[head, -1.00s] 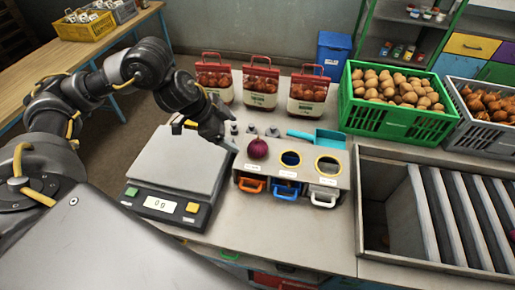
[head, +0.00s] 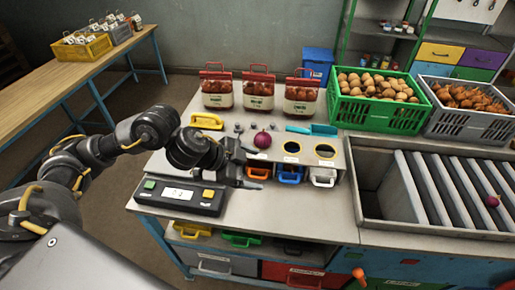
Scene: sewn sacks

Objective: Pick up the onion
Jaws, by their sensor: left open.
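A round dark red onion (head: 262,140) sits on the left place of a grey sorting stand, beside two yellow-rimmed holes. A second red onion (head: 493,201) lies on the slatted chute at the far right. My left gripper (head: 262,173) is open, with its fingers pointing right. My right gripper is not in view.
A scale (head: 180,196) lies under my left forearm. Coloured handles, including a blue one (head: 290,174), line the stand's front. Several red-topped sacks (head: 259,88) stand behind. A green crate of potatoes (head: 380,117) and a grey crate (head: 470,125) are at back right.

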